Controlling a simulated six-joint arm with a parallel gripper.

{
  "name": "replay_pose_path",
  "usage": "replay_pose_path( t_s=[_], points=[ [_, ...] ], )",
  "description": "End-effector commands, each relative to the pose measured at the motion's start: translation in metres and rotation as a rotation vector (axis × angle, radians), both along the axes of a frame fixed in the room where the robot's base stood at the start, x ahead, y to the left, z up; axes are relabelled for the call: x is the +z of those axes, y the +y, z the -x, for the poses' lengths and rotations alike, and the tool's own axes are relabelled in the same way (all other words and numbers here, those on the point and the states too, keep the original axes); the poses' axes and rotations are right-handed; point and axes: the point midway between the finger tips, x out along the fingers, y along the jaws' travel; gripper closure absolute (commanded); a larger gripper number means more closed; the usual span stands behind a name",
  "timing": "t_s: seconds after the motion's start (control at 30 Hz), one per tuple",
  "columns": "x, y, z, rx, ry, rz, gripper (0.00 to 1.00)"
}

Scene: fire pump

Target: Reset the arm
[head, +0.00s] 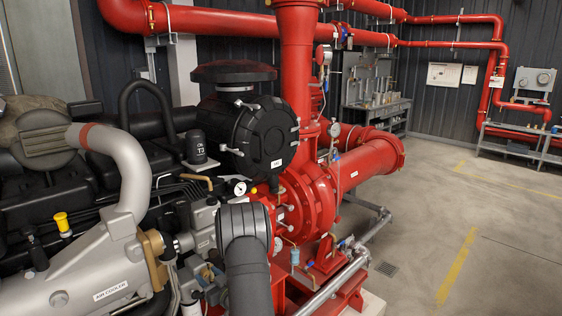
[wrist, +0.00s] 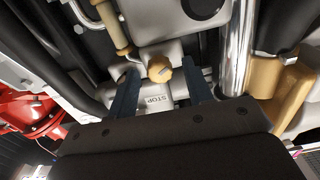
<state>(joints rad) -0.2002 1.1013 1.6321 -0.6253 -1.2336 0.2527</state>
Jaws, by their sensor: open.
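My gripper (wrist: 160,72) shows in the wrist view as two dark blue-grey fingers rising from a wide black body. The fingers are spread apart. A round yellow-brass knob (wrist: 160,68) appears between the fingertips, with a visible gap on each side. I cannot tell how far beyond or between the tips it lies in depth. A pale plate marked STOP (wrist: 158,100) shows between the fingers, below the knob. Nothing is held. I cannot make out my gripper in the head view.
Around the fingers are a shiny metal pipe (wrist: 238,45), a tan pipe fitting (wrist: 275,85) and a cream-handled part (wrist: 110,22). The head view shows the grey air cooler (head: 85,285), red pump (head: 305,205) and black round housing (head: 250,135). Open floor (head: 500,240) lies right.

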Motion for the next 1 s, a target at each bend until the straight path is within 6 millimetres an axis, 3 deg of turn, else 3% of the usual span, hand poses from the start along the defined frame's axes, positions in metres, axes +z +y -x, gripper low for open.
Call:
replay_pose_path(
  t_s=[1.0],
  points=[
    [-0.0001,-0.0001,-0.0001,0.0,0.052,-0.052,0.54]
  ],
)
